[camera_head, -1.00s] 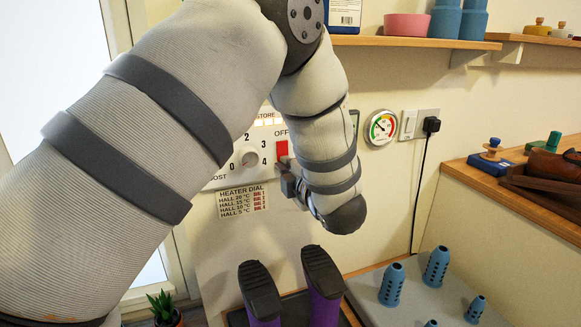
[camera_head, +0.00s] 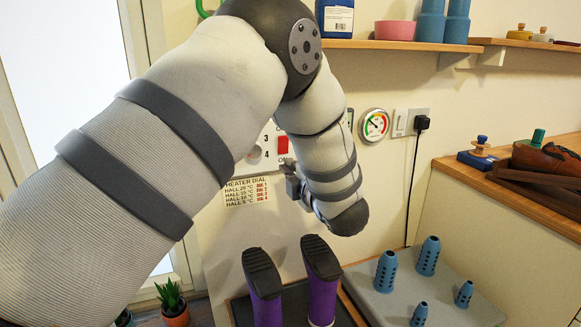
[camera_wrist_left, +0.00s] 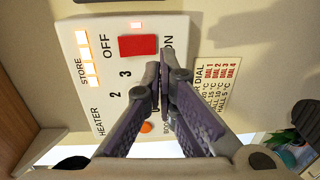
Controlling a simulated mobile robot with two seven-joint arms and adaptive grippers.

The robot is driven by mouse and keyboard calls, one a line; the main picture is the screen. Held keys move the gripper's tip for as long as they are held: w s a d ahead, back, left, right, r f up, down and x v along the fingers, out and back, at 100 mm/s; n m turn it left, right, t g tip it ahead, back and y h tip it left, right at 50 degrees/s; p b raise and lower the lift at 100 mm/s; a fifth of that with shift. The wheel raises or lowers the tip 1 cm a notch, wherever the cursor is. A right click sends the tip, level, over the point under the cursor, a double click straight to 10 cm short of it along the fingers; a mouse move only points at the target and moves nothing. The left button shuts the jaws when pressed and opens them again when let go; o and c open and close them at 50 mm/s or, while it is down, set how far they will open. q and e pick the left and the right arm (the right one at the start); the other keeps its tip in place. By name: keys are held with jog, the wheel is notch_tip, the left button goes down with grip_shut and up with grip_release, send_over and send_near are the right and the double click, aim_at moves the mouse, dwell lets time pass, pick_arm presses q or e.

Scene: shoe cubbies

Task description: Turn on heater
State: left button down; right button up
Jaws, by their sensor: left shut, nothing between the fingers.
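The white heater panel (camera_wrist_left: 88,55) fills the upper left wrist view, turned sideways. Its red rocker switch (camera_wrist_left: 138,46) sits between the OFF and ON labels, with a small lit lamp (camera_wrist_left: 136,25) beside it. Lit STORE indicators (camera_wrist_left: 88,52) show too. The dial is mostly hidden by my fingers. My left gripper (camera_wrist_left: 158,76) is shut and empty, its tips near the ON side of the switch; contact cannot be told. In the head view, the red switch (camera_head: 283,145) shows just above the left gripper (camera_head: 291,180), and my arm covers part of the panel. My right gripper is out of view.
A heater dial label (camera_head: 246,191) is below the panel. A round gauge (camera_head: 374,125) and wall socket (camera_head: 419,112) are to the right. A shelf (camera_head: 400,45) runs above.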

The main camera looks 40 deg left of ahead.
pick_arm(q)
jog(key=f+v, duration=0.2)
jog(key=v, duration=0.7)
jog(key=shift+d, duration=0.25)
jog(key=shift+f, duration=0.15)
